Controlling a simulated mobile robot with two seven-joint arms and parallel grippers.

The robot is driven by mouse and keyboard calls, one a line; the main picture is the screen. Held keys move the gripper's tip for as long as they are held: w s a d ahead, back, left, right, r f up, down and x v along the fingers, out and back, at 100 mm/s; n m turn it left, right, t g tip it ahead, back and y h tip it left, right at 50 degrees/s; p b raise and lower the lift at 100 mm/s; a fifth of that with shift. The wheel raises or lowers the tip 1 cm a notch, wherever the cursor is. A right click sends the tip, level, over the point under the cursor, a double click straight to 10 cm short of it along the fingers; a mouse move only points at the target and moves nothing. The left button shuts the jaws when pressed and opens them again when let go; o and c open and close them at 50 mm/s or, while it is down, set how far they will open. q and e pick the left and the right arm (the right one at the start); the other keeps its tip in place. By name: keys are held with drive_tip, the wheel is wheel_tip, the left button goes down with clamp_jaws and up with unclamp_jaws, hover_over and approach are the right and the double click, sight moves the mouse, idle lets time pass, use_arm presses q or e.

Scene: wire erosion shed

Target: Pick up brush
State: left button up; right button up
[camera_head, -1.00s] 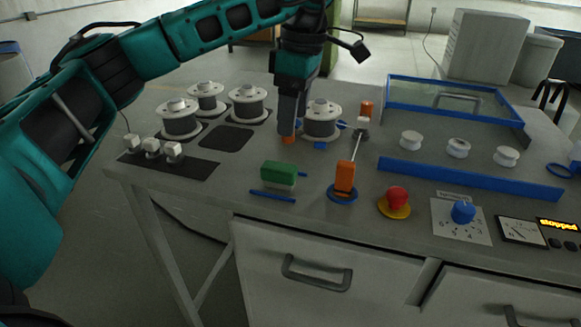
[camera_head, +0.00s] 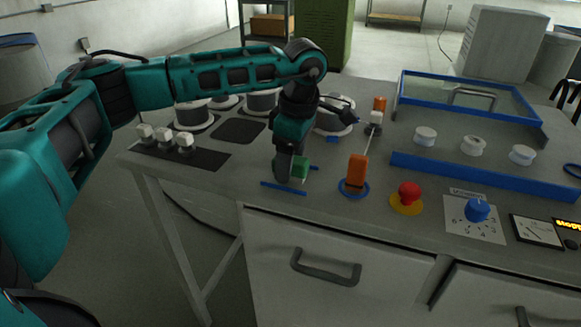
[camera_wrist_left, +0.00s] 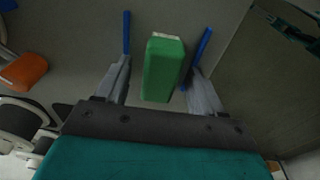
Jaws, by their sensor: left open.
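The brush is a green block (camera_head: 301,168) with a pale strip at its edge, lying near the table's front edge between two blue bars. My left gripper (camera_head: 291,173) is down over it and hides most of it in the head view. In the left wrist view the green brush (camera_wrist_left: 162,70) lies between the two open fingers (camera_wrist_left: 163,80), with a gap visible on each side. One blue bar (camera_wrist_left: 126,33) is beyond the left finger and the other (camera_wrist_left: 200,48) beyond the right finger. The right gripper is not in view.
An orange-handled tool (camera_head: 357,172) stands in a blue ring right of the brush. A red button (camera_head: 409,193) and a blue dial (camera_head: 477,209) are further right. Wire spools stand behind. White blocks (camera_head: 164,137) sit on a dark mat at left.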

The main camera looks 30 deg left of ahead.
use_arm(q)
drive_tip(key=shift+f, duration=0.1)
drive_tip(key=shift+c, duration=0.9)
drive_tip(key=c, duration=0.9)
wheel_tip(320, 180, up, 20)
drive_tip(key=p, duration=0.3)
